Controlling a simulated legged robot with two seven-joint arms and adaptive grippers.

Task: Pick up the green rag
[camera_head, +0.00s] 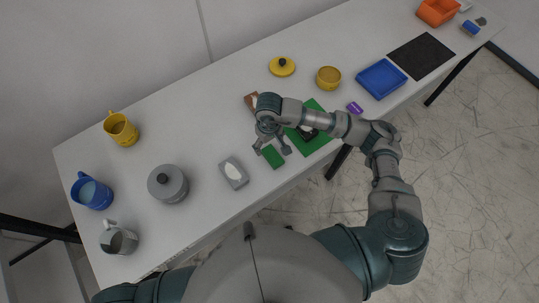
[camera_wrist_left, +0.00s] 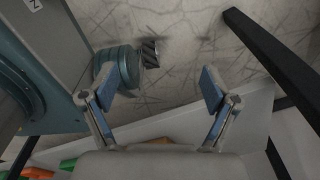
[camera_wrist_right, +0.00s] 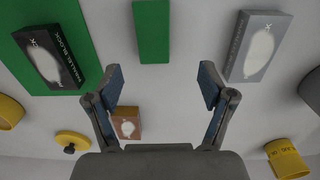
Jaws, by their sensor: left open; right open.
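The green rag (camera_head: 273,157) is a small flat green rectangle on the white table, near its front edge. In the right wrist view the rag (camera_wrist_right: 152,30) lies beyond my fingertips, near the top of the picture and roughly between them. My right gripper (camera_head: 272,149) is open and empty above the table at the rag; its fingers (camera_wrist_right: 160,84) are apart in its own view. I cannot tell the exact height, but no contact with the rag shows. My left gripper (camera_wrist_left: 157,80) is open and empty, with the floor in front of it, and is outside the head view.
A green mat (camera_head: 322,146) bearing a black box (camera_wrist_right: 50,55) lies right of the rag. A grey box (camera_head: 233,172) lies left; a brown box (camera_head: 250,101) lies behind. A grey pot (camera_head: 168,184) and mugs stand further left. A blue tray (camera_head: 382,79) stands right.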

